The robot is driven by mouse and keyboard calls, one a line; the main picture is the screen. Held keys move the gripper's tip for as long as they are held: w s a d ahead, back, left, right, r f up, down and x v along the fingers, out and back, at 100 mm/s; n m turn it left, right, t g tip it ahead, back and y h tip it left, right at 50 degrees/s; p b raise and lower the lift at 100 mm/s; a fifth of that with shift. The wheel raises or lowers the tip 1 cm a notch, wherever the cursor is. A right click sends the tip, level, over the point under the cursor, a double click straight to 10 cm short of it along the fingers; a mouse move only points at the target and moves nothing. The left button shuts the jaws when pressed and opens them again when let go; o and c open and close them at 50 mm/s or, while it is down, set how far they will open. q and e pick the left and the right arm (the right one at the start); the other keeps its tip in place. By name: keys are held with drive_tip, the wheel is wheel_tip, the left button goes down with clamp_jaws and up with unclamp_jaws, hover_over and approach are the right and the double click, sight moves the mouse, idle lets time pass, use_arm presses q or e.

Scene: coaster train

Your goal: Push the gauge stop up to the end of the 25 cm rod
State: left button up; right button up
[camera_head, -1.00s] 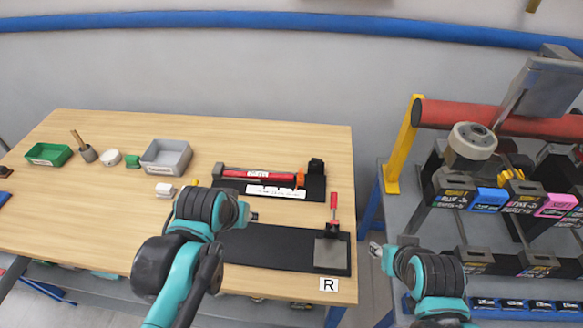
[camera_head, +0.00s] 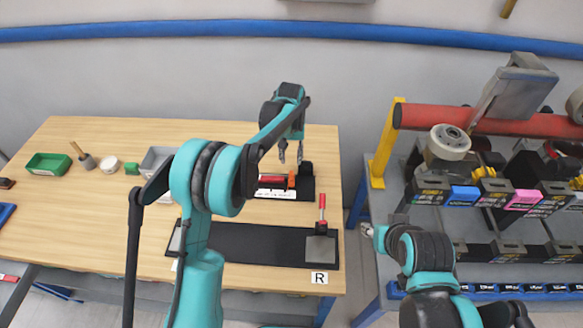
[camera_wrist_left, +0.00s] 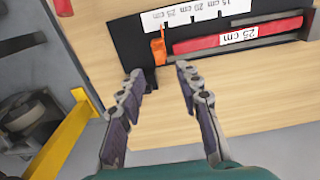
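The red rod (camera_head: 273,178), labelled 25 cm, lies in the black gauge (camera_wrist_left: 124,37) at the table's right part; it also shows in the left wrist view (camera_wrist_left: 205,44). The orange gauge stop (camera_wrist_left: 158,47) stands just left of the rod's end in the left wrist view, with a small dark gap seeming to lie between them. It shows in the head view (camera_head: 291,181) too. My left gripper (camera_wrist_left: 160,80) is open and empty, above the stop end of the gauge; it also shows in the head view (camera_head: 291,160). My right gripper (camera_head: 367,230) is beside the table; its fingers are unclear.
In front lie a black mat (camera_head: 265,243) and a red-handled tool (camera_head: 321,212). A green bin (camera_head: 48,164) and a grey bin (camera_head: 155,158) stand left. A rack with a yellow post (camera_head: 384,150) stands right.

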sight(291, 173)
use_arm(q)
wheel_tip(291, 173, down, 8)
drive_tip(key=shift+d+f+b, duration=0.1)
drive_tip(key=shift+f+b, duration=0.05)
drive_tip(key=shift+b, duration=0.4)
clamp_jaws()
